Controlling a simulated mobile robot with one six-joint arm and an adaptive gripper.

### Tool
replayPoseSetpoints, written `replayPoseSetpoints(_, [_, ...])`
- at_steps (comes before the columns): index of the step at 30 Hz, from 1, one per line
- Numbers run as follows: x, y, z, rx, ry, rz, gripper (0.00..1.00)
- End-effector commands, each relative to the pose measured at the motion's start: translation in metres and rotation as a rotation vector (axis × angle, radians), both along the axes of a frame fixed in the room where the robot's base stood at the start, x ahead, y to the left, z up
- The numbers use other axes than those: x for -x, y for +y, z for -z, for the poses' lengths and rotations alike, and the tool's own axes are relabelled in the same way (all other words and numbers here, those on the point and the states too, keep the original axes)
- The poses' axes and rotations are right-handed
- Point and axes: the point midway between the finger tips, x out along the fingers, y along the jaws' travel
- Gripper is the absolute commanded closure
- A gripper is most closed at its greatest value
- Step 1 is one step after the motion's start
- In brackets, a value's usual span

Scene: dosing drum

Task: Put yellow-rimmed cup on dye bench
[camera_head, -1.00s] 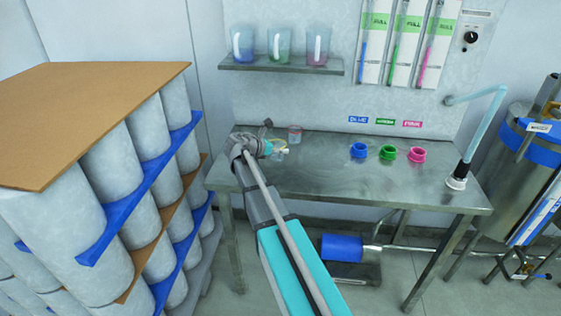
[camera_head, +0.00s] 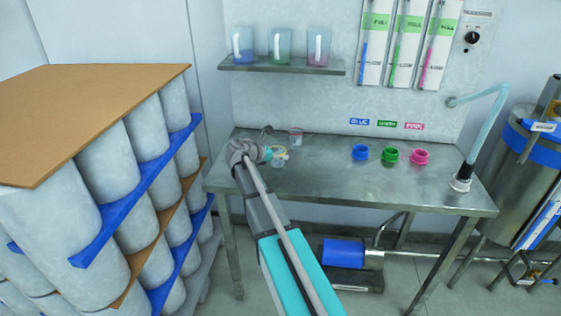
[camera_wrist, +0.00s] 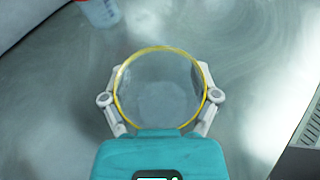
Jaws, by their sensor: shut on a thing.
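The yellow-rimmed cup (camera_wrist: 160,88) is clear and shows from above in the wrist view, between the two fingers of my gripper (camera_wrist: 160,100). My gripper is shut on it, one finger on each side. In the head view the cup (camera_head: 279,160) is small, beside the end of my gripper (camera_head: 272,154), over the left part of the dye bench (camera_head: 330,180). The bench is a grey metal table. I cannot tell whether the cup's base touches the bench top.
A red-rimmed cup (camera_head: 295,137) stands behind on the bench. Blue (camera_head: 360,153), green (camera_head: 390,156) and pink (camera_head: 420,157) ring holders stand to the right. A shelf (camera_head: 280,67) with three jugs hangs above. Stacked drums (camera_head: 110,170) stand at left. The bench's middle is clear.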

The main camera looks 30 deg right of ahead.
Motion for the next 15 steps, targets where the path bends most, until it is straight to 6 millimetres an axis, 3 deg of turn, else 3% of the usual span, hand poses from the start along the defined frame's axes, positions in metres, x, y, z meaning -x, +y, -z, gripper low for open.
replayPoseSetpoints(4, [0.0002, 0.0, 0.0139, 0.0, 0.0, 0.0, 0.48])
replayPoseSetpoints(15, [0.0003, -0.0004, 0.0152, 0.0, 0.0, 0.001, 0.48])
